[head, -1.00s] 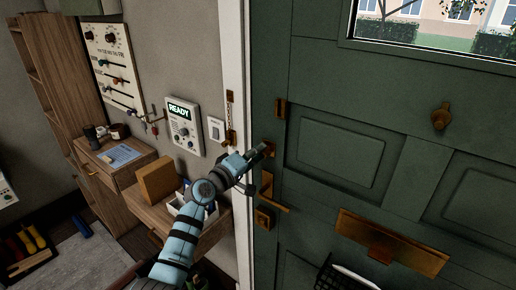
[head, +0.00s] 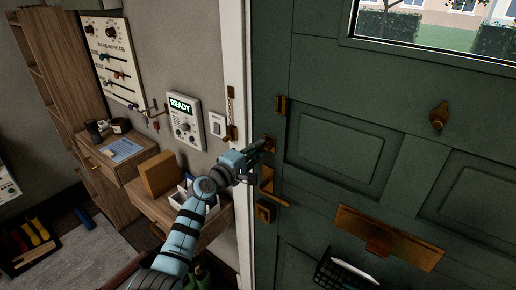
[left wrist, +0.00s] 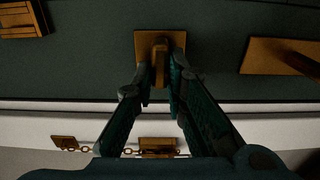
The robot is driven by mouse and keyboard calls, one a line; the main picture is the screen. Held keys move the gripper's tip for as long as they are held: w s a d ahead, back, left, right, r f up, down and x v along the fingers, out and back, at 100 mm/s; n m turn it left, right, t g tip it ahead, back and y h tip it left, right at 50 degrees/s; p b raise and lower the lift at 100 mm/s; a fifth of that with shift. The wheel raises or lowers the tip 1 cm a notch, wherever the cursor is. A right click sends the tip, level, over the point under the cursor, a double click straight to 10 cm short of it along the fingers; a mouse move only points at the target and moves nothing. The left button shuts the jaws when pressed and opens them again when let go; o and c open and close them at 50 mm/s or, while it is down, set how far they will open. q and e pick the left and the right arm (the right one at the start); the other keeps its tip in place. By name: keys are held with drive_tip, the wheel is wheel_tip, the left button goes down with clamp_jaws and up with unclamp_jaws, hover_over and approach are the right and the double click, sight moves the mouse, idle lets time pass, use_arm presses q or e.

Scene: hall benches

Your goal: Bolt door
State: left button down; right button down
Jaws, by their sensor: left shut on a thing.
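The dark green door (head: 335,115) fills the right of the head view and looks closed against its white frame (head: 235,60). A small brass thumb-turn (left wrist: 159,60) stands out from a square brass plate (left wrist: 142,40) near the door's frame-side edge. My left gripper (head: 264,147) is shut on this turn; in the left wrist view its fingers (left wrist: 160,75) sit on both sides of it. The turn looks upright in that view. In the head view the gripper mostly hides it. The bolt itself is not visible. My right gripper is not in view.
A brass lever handle (head: 275,199) and lower lock plate (head: 264,213) sit just below the gripper. A brass plate (head: 280,105) is above. A door chain (head: 231,105) hangs on the frame. A wooden shelf (head: 214,228) stands left.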

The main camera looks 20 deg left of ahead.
use_arm(q)
drive_tip(key=c, duration=1.6)
unclamp_jaws()
drive_tip(key=shift+s, duration=0.1)
drive_tip(key=v, duration=1.2)
drive_tip(key=shift+f, duration=0.1)
